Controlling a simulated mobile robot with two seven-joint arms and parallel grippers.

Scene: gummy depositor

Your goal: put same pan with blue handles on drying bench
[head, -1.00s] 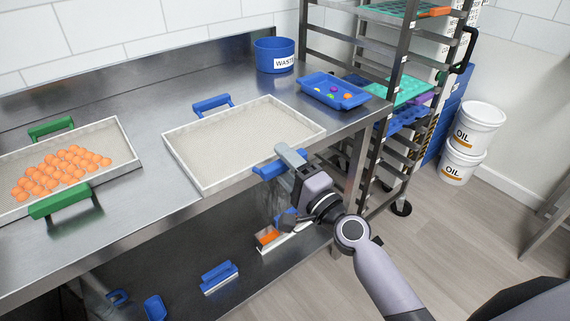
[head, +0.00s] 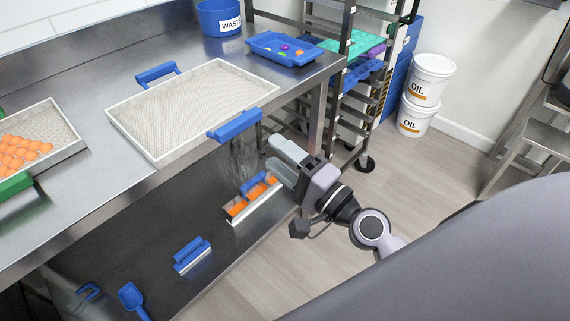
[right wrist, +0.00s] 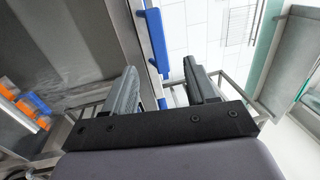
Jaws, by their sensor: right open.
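The pan with blue handles (head: 195,105) is a pale, empty, shallow rectangular tray lying flat on the steel bench (head: 95,190). Its far blue handle (head: 157,73) points to the wall. Its near blue handle (head: 235,125) sticks out over the bench's front edge. My right gripper (head: 283,160) is open and empty, to the right of and below the near handle, apart from it. In the right wrist view a blue handle (right wrist: 157,40) shows beyond and between the open fingers. My left gripper is not in view.
A pan of orange gummies with green handles (head: 40,140) is at left. A blue waste bin (head: 210,18) and blue tray (head: 262,45) stand behind. Scrapers (head: 190,257) and a scoop (head: 130,297) lie on the lower shelf. A rack (head: 350,90) and oil buckets (head: 428,80) are at right.

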